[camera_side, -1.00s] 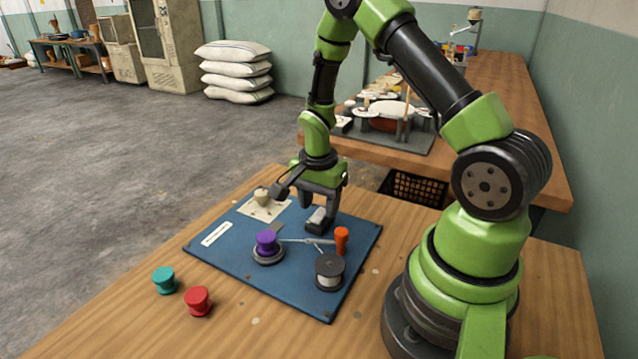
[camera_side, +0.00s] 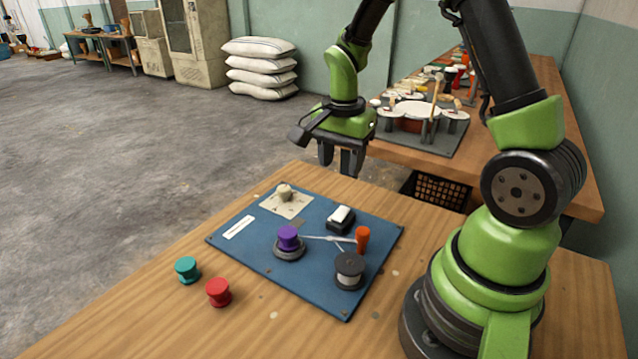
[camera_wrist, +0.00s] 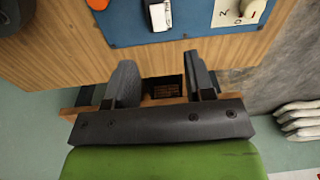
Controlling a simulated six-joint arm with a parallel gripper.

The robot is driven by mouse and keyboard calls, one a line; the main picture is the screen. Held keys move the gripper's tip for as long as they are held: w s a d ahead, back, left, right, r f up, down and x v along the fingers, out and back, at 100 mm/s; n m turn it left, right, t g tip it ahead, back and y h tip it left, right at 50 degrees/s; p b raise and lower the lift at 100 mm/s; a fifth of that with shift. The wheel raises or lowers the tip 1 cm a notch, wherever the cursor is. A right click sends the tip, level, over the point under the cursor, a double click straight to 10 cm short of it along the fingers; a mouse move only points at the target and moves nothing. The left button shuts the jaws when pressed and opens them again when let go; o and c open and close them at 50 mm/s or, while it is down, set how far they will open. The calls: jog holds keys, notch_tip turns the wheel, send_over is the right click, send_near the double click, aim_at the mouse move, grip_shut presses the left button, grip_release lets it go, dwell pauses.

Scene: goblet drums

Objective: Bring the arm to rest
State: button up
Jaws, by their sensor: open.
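My gripper (camera_side: 341,158) is open and empty, raised above the far edge of the wooden table. In the wrist view my gripper (camera_wrist: 165,85) shows its two dark fingers spread wide with nothing between them. The blue mat (camera_side: 263,258) lies on the table below and in front of it. A black block with a white top (camera_side: 341,216) sits on the mat, apart from the fingers; it also shows at the top of the wrist view (camera_wrist: 158,14).
Teal (camera_side: 187,269) and red (camera_side: 218,291) drums stand off the mat. A bench (camera_side: 560,150) stands behind.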

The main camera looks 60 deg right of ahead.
jog(key=s+a+r+n+t+y, duration=0.1)
jog(key=s+a+r+n+t, duration=0.2)
jog(key=s+a+r+n, duration=0.3)
jog(key=s+a+r+n+t+y, duration=0.1)
jog(key=s+a+r+n+t, duration=0.3)
jog(key=r, duration=0.6)
jog(key=s+a+n, duration=0.2)
jog(key=a+n, duration=0.1)
jog(key=shift+r+n+y, duration=0.3)
jog(key=shift+r, duration=0.1)
jog(key=shift+s, duration=0.1)
